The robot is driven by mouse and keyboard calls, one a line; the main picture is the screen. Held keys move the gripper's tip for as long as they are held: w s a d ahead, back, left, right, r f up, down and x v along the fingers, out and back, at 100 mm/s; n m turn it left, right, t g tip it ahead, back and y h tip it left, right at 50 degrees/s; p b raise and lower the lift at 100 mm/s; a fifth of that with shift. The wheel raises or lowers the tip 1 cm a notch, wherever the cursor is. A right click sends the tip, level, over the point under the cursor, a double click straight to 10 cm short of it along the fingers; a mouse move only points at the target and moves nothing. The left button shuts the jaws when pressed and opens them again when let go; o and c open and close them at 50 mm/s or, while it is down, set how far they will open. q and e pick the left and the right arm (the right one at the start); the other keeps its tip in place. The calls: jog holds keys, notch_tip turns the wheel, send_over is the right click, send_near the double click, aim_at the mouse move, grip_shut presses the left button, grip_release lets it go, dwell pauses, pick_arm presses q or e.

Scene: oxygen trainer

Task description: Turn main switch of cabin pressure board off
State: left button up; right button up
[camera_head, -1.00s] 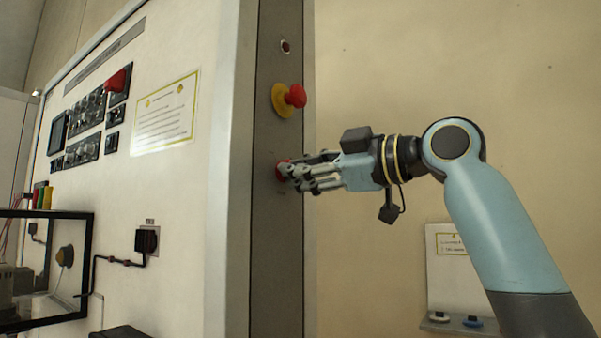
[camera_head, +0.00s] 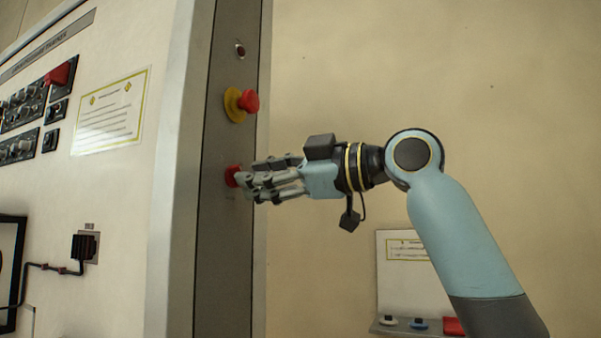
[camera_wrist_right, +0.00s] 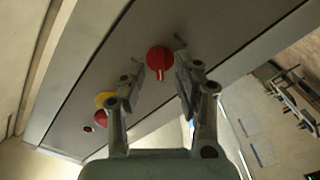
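The cabin pressure board's side panel (camera_head: 222,140) carries a round red rotary switch (camera_head: 232,176), partly hidden behind my fingertips in the head view. In the right wrist view the red switch (camera_wrist_right: 160,60) shows fully, with a white mark on its lower part. My right gripper (camera_head: 246,180) points at the switch from the right. In the wrist view its fingers stand apart, one on each side of the switch, with narrow gaps. I cannot tell if a finger touches it. My left gripper is not in view.
A red emergency button on a yellow base (camera_head: 240,103) sits above the switch, with a small dark red light (camera_head: 240,50) higher up. The front panel (camera_head: 120,200) with instruments is at left. A white wall board (camera_head: 405,270) with a shelf is at lower right.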

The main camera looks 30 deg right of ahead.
jog(key=v, duration=1)
dwell(0.5)
